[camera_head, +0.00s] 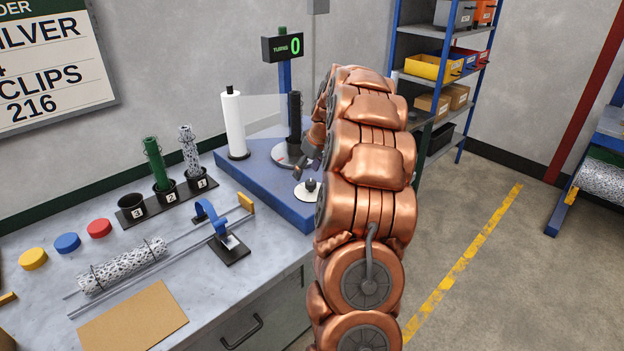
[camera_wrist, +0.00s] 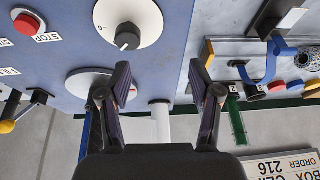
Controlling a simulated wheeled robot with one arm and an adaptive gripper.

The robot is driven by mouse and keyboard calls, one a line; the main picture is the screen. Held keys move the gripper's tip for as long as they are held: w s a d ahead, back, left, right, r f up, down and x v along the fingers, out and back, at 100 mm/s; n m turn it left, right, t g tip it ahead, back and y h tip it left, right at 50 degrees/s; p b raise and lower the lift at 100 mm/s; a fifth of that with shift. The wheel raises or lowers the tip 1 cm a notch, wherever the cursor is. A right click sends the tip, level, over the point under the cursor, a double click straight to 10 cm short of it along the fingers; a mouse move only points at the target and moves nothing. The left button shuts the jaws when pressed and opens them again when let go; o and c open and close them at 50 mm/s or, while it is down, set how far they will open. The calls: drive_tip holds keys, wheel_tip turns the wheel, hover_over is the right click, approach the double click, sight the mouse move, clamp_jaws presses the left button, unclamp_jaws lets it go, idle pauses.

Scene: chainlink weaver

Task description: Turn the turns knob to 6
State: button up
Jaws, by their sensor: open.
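The turns knob is a small black knob (camera_wrist: 127,38) on a round white dial (camera_wrist: 140,12) set in the blue machine top. A mark that looks like a 6 shows at the dial's left edge in the wrist view. In the head view the dial (camera_head: 300,194) is at the machine's near right corner, partly behind my arm. The turns display (camera_head: 283,47) reads a green 0. My gripper (camera_wrist: 160,76) is open and empty. Its fingers appear below and right of the knob in the wrist view, apart from it. In the head view my arm mostly hides the gripper.
A red stop button (camera_wrist: 26,22) and a yellow-tipped lever (camera_wrist: 20,112) lie left in the wrist view. A grey disc (camera_wrist: 85,80) is near the left finger. A white roll (camera_head: 234,124) stands on the machine. The grey bench (camera_head: 60,225) holds rods, coloured discs and numbered cups.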

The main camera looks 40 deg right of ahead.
approach(311, 182)
drive_tip(key=f, duration=0.2)
drive_tip(key=shift+w+p+x, duration=0.15)
drive_tip(key=shift+p+x, duration=0.7)
drive_tip(key=shift+x, duration=1.05)
drive_tip(key=shift+w+p+x, duration=0.1)
drive_tip(key=shift+p+x, duration=0.75)
drive_tip(key=shift+x, duration=1.05)
drive_tip(key=shift+r, duration=0.1)
drive_tip(key=c, duration=1.1)
